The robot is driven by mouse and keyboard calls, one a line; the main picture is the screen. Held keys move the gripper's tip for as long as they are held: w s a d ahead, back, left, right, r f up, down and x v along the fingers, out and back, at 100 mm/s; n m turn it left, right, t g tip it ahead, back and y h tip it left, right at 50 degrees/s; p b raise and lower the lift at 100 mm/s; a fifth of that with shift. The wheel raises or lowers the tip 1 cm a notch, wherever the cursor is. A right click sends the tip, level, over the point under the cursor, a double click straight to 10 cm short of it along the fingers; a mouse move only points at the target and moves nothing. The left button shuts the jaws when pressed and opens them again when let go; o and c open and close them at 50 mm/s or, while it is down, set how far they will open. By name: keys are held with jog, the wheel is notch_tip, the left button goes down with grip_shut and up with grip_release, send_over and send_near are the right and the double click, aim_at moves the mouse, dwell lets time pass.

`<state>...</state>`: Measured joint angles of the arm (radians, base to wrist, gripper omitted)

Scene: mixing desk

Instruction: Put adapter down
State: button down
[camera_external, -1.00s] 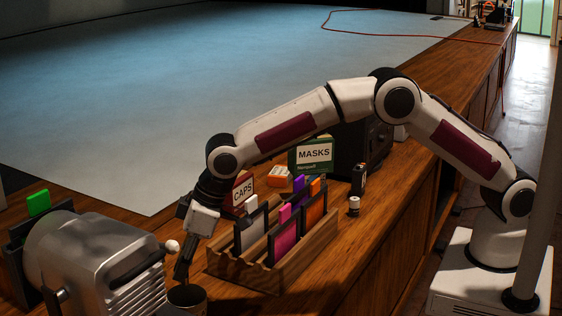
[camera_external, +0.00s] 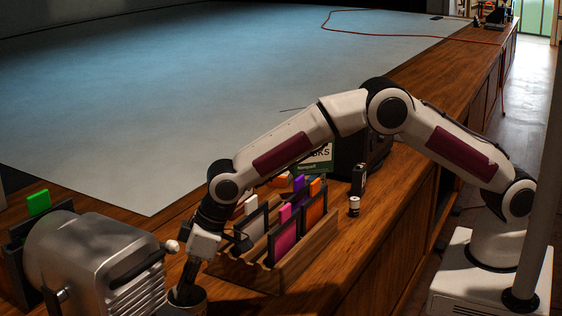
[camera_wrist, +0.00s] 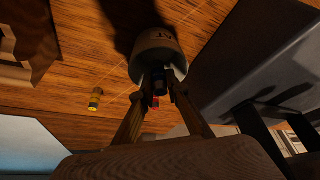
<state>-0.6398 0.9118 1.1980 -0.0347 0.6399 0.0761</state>
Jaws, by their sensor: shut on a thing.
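My gripper (camera_external: 185,291) points down at the small pot (camera_external: 198,309) beside the silver machine, with its fingertips at or inside the pot's mouth. In the wrist view my gripper (camera_wrist: 162,86) is shut on the adapter, a small dark piece (camera_wrist: 158,79) with a red spot near it. The adapter is mostly hidden between the fingers and the pot's rim. In the external view the adapter cannot be made out.
The silver machine (camera_external: 100,262) stands close left of my gripper. A wooden rack (camera_external: 308,258) with several coloured cards stands close right. A small battery-like cylinder (camera_external: 354,206) and the green MASKS box (camera_external: 318,160) are farther back. A yellow cylinder (camera_wrist: 96,99) lies apart from the pot.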

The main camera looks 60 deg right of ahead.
jog(key=c, duration=1.9)
grip_release()
jog(key=shift+r, duration=0.1)
jog(key=shift+r, duration=3.45)
